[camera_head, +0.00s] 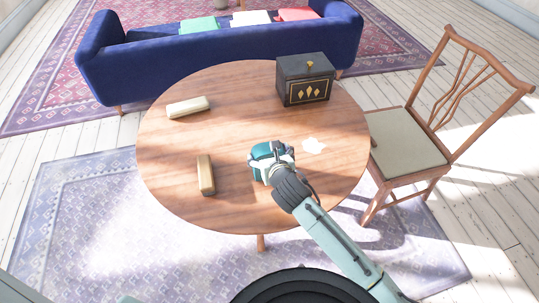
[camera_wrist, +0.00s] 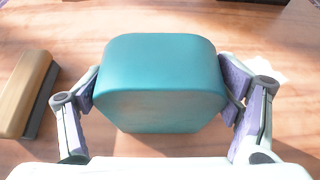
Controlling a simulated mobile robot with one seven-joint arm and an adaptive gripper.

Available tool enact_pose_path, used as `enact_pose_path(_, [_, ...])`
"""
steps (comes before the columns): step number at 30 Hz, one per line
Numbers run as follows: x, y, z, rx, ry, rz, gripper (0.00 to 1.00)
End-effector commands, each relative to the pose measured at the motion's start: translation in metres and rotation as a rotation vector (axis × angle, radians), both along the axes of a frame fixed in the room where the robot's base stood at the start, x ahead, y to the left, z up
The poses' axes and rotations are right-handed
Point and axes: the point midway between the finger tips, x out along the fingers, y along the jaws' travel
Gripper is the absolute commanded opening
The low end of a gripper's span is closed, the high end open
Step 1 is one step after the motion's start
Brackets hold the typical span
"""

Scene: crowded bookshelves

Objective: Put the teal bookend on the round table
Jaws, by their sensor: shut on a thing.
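The teal bookend (camera_wrist: 160,80) is a rounded block seen between the two fingers of my gripper (camera_wrist: 165,95) in the wrist view. The fingers press on its left and right sides, so my gripper is shut on it. In the head view the teal bookend (camera_head: 263,150) shows just beyond my gripper (camera_head: 270,160), over the front right part of the round wooden table (camera_head: 225,110). The wood lies right behind and below it. I cannot tell whether its underside touches the tabletop.
A tan block (camera_head: 206,175) lies left of my gripper, and a cream block (camera_head: 188,107) lies farther back. A black box (camera_head: 305,80) with gold marks stands at the back right. A white patch (camera_head: 314,146) is right of the bookend. A wooden chair (camera_head: 410,140) stands at the right.

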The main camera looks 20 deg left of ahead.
Motion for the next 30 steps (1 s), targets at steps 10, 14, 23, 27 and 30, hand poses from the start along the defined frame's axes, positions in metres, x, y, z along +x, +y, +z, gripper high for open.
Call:
enact_pose_path(10, [0.000, 0.000, -0.002, 0.000, 0.000, 0.000, 0.94])
enact_pose_path(14, [0.000, 0.000, -0.002, 0.000, 0.000, 0.000, 1.00])
enact_pose_path(23, [0.000, 0.000, -0.001, 0.000, 0.000, 0.000, 1.00])
enact_pose_path(27, [-0.004, -0.004, 0.005, -0.002, -0.001, -0.002, 1.00])
enact_pose_path(30, [-0.011, -0.009, 0.013, -0.002, -0.003, -0.006, 1.00])
